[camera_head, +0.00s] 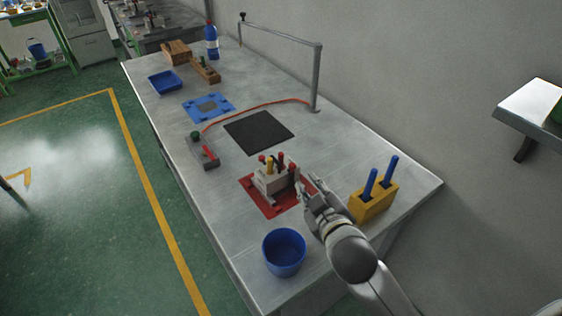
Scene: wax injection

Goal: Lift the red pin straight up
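A pale mould block (268,184) stands on a red mat (262,204) near the front of the bench. Several pins stand up from its top. One red pin (292,168) is at its right side, nearest my gripper. Other red-topped pins (280,156) and a yellow pin (269,166) stand close by. My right gripper (307,181) reaches in from the lower right, just beside the block's right side. Its two fingers look apart, with nothing seen between them. A small gap appears to separate them from the nearest red pin. My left gripper is not seen.
A blue cup (284,253) stands at the front. A yellow holder (374,204) with two blue-handled tools is close right of my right gripper. A black pad (259,131), a control box (203,152) and a metal post (316,80) are farther back.

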